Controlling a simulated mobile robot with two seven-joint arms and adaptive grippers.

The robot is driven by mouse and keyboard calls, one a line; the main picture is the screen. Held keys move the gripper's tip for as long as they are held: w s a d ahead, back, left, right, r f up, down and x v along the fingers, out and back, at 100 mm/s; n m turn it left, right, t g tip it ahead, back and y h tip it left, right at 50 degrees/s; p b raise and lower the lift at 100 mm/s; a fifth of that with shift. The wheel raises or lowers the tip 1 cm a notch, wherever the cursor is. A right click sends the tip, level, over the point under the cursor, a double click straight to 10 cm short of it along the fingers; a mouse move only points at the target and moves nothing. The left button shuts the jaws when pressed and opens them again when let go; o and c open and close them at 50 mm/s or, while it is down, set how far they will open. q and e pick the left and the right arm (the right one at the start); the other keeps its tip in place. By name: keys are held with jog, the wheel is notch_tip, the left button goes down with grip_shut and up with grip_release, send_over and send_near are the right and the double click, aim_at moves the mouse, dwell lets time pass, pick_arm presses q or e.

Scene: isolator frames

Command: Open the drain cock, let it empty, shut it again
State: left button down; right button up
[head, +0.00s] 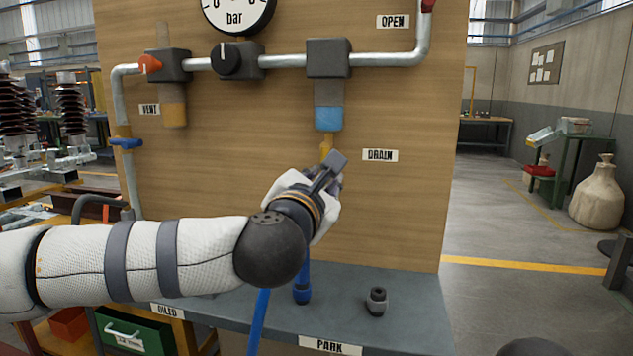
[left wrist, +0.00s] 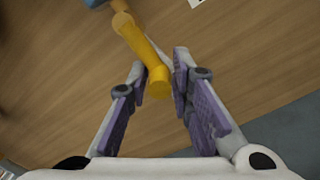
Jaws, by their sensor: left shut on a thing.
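The drain cock (head: 326,142) is yellow and sits under a clear bowl (head: 328,118) with blue liquid in it, beside the DRAIN label (head: 380,155). My left gripper (head: 332,172) is just below the bowl, and its hand covers the lower part of the cock in the head view. In the left wrist view the yellow lever (left wrist: 145,55) runs slantwise, its end between the two fingers of my left gripper (left wrist: 160,78). The fingers are shut on it. My right gripper is not in view.
A gauge (head: 237,12), a black knob (head: 226,58) and a VENT bowl (head: 174,105) are on the wooden panel. A grey shelf (head: 410,318) below carries a small grey fitting (head: 376,300). A blue hose (head: 258,322) hangs below my arm.

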pick_arm(q)
jog(key=shift+s+d+r, duration=0.1)
jog(key=shift+d+r, duration=0.1)
jog(key=shift+d, duration=0.05)
dwell(0.3)
jog(key=c, duration=1.6)
grip_release()
jog(key=shift+d, duration=0.1)
jog(key=shift+o, duration=0.2)
jog(key=shift+s+a+f, duration=0.1)
jog(key=shift+s+a, duration=0.1)
jog(key=v, duration=1.1)
jog(key=shift+s, duration=0.25)
